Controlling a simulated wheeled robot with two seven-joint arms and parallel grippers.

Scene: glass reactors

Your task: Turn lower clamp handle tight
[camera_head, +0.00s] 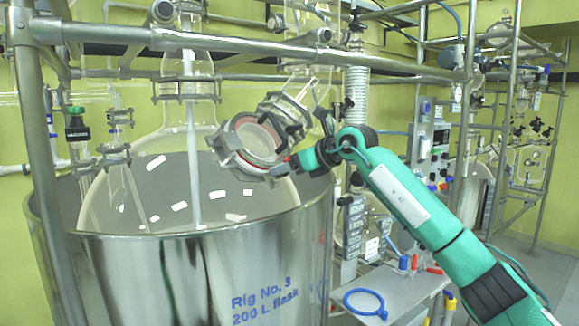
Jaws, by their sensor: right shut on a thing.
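The clamp (229,159) is a grey metal ring around a round glass port with a reddish seal, on the neck above the large glass flask (175,200). My right arm, green, reaches in from the lower right. My right gripper (288,166) is at the right side of this clamp, shut on a small part there that looks like the clamp handle; the gripper mostly hides it. A second clamp (285,115) with dark fittings sits just above and to the right. My left gripper is not in view.
The flask stands in a shiny metal vessel (200,280) marked "Rig No. 3 200 L flask". Metal frame bars (150,37) cross above and a post (35,130) stands at left. A blue ring (364,303) lies on a bench at lower right.

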